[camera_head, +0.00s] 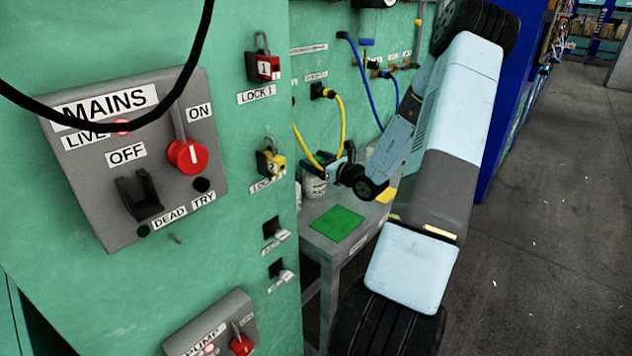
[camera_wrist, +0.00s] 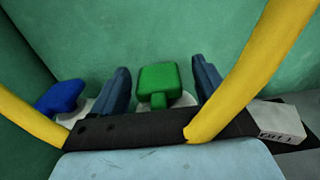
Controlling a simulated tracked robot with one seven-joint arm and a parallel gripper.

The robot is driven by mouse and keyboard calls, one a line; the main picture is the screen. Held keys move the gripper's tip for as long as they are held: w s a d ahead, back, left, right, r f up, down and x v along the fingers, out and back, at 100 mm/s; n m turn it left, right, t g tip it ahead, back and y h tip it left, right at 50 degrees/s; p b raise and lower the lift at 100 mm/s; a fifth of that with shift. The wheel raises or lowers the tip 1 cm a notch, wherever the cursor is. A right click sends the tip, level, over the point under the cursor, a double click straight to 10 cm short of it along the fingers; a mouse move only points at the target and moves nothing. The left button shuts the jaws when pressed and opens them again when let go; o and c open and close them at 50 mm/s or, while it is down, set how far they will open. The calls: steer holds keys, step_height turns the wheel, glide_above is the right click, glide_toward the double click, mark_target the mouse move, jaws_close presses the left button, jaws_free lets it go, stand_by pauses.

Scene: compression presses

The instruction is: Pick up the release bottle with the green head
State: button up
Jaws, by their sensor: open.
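The green head (camera_wrist: 158,77) of the release bottle shows in the wrist view, between the two blue fingers of my gripper (camera_wrist: 161,80). Part of its pale body shows just below the head. The fingers stand apart, one on each side, and I cannot tell whether they touch it. A blue head (camera_wrist: 61,96) of another bottle is to the left of the fingers. In the head view my gripper (camera_head: 335,170) is low over the back of the small table. A white labelled container (camera_head: 313,185) is beside it there. The green head cannot be made out in that view.
A yellow hose (camera_head: 341,125) loops close to my gripper and crosses both sides of the wrist view. A white labelled block (camera_wrist: 279,122) lies to the right. The grey table (camera_head: 318,242) bears a green mat (camera_head: 337,223). The green wall panel is close behind.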

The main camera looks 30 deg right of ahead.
steer(key=shift+w+a, duration=0.15)
steer(key=shift+w, duration=0.25)
steer(key=shift+c, duration=0.2)
jaws_close()
stand_by(0.4)
